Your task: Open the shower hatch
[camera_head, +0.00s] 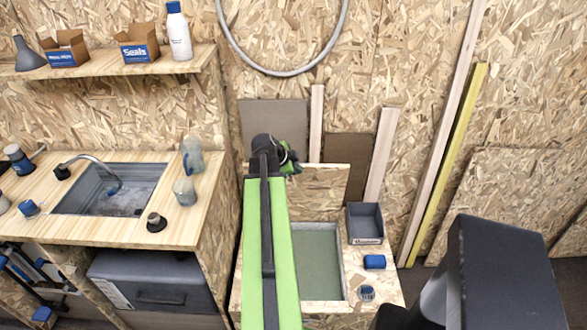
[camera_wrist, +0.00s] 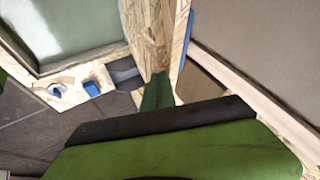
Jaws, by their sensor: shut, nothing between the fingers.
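The shower hatch lid (camera_head: 318,190) is a chipboard panel. It stands raised, roughly upright, at the back of a low chipboard box. In front of it the box opening shows a grey-green shower tray (camera_head: 318,262). My green arm reaches over the left part of the box and hides some of the opening and lid. My gripper (camera_head: 289,162) is at the lid's upper left edge. In the wrist view its green fingertips (camera_wrist: 159,85) are shut and empty beside the lid's edge (camera_wrist: 150,38); I cannot tell whether they touch it. The tray (camera_wrist: 65,30) shows at upper left.
A grey bin (camera_head: 365,224), a blue item (camera_head: 375,262) and a round blue-topped item (camera_head: 367,293) lie on the box's right rim. A counter with a sink (camera_head: 108,188) stands left. Planks (camera_head: 382,155) and boards lean on the wall behind.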

